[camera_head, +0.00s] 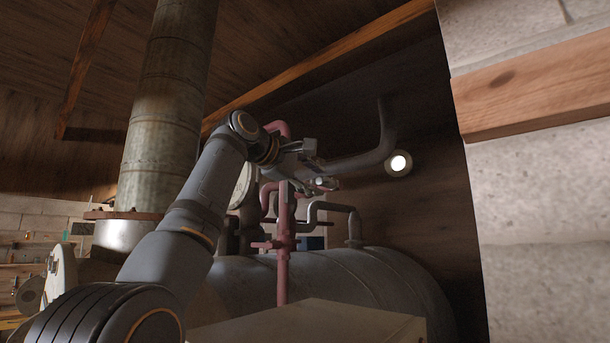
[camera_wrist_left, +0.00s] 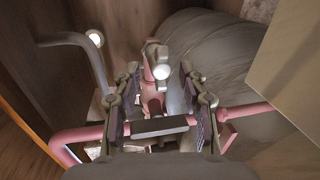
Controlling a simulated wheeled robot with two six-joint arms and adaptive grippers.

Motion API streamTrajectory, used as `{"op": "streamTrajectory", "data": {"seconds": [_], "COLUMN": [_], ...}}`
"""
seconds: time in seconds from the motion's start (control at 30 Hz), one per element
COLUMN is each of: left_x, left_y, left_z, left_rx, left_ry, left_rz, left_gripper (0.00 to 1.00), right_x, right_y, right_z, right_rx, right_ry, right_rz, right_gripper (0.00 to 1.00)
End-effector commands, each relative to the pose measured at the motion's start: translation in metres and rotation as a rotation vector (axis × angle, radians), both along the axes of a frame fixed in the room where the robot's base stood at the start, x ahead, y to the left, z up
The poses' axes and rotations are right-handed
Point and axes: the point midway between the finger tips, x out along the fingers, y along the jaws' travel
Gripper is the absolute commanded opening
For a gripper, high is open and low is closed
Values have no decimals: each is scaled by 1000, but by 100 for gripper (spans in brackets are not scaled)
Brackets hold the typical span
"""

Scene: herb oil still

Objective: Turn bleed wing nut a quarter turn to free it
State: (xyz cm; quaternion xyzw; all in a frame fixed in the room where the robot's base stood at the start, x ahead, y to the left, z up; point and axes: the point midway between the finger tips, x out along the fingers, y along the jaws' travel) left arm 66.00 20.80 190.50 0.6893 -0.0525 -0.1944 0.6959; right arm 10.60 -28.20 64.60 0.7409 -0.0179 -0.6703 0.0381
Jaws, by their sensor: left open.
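My left gripper (camera_head: 325,183) is raised beside the pink and grey pipework above the tank. In the left wrist view its two fingers stand apart, with the left gripper (camera_wrist_left: 160,72) open around the line of a pink upright pipe. A small pale fitting (camera_wrist_left: 161,54) with rounded ends tops that pipe, between and just beyond the fingertips. It may be the bleed wing nut, but I cannot be sure. I cannot tell whether the fingers touch it. In the head view the gripper hides this spot. My right gripper is not in view.
The pink pipe (camera_head: 283,272) and a grey bent pipe (camera_head: 333,207) rise from the large grey tank (camera_head: 390,285). A tall metal flue (camera_head: 165,120) stands at the left. A thick pipe (camera_head: 375,150) runs behind the gripper. A block wall (camera_head: 545,250) closes the right side.

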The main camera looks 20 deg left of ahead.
Motion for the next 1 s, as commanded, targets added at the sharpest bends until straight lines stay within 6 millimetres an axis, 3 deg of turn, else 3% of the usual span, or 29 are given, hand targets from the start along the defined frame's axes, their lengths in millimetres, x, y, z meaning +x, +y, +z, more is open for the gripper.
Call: {"op": "streamTrajectory", "data": {"seconds": [0.27,0.6,0.77,1.0], "left_x": [-22,-94,-107,-109], "left_y": [9,37,41,42], "left_z": [4,20,22,22], "left_rx": [1,-1,-1,-1], "left_ry": [-4,-2,1,1], "left_rz": [3,2,0,0], "left_gripper": [42,42,42,42], "right_x": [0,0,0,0], "right_y": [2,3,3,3], "right_z": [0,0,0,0], "right_rx": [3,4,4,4], "right_ry": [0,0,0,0], "right_rz": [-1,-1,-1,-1], "right_gripper": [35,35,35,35]}}
